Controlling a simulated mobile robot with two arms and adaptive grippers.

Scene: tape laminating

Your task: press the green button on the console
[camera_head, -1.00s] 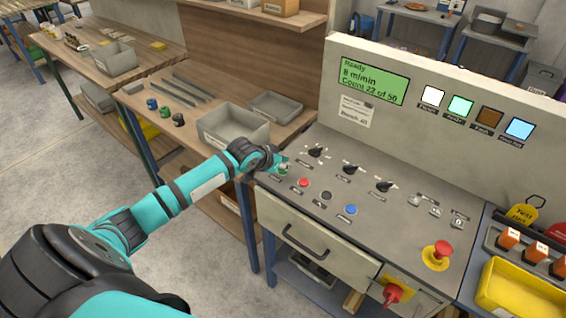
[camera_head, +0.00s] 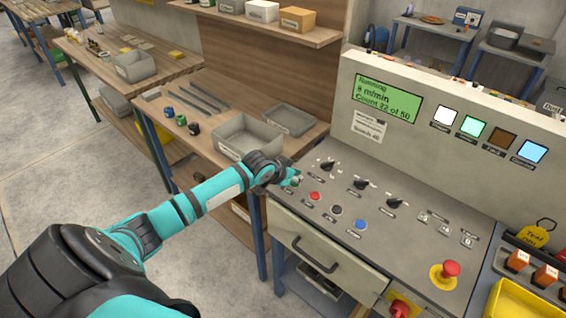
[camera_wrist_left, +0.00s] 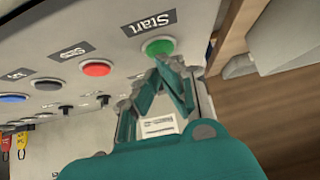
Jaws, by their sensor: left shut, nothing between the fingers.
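The green button (camera_wrist_left: 158,46), labelled "Start", sits on the console panel (camera_head: 413,252) at the end of a row with a red and a blue button. My left gripper (camera_wrist_left: 164,62) is shut and empty, its fingertips right at the green button's near edge in the wrist view. I cannot tell whether they touch it. In the head view my left gripper (camera_head: 297,181) is at the panel's left end and hides most or all of the green button. The console display (camera_head: 387,96) reads "Running", 8 m/min, count 22 of 50. My right gripper is not in view.
Close by are the red button (camera_head: 315,196), black button (camera_head: 337,210), blue button (camera_head: 361,224) and several black knobs. A red emergency stop (camera_head: 450,270) stands at the panel's right. A grey bin (camera_head: 247,138) is on the wooden bench to the left.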

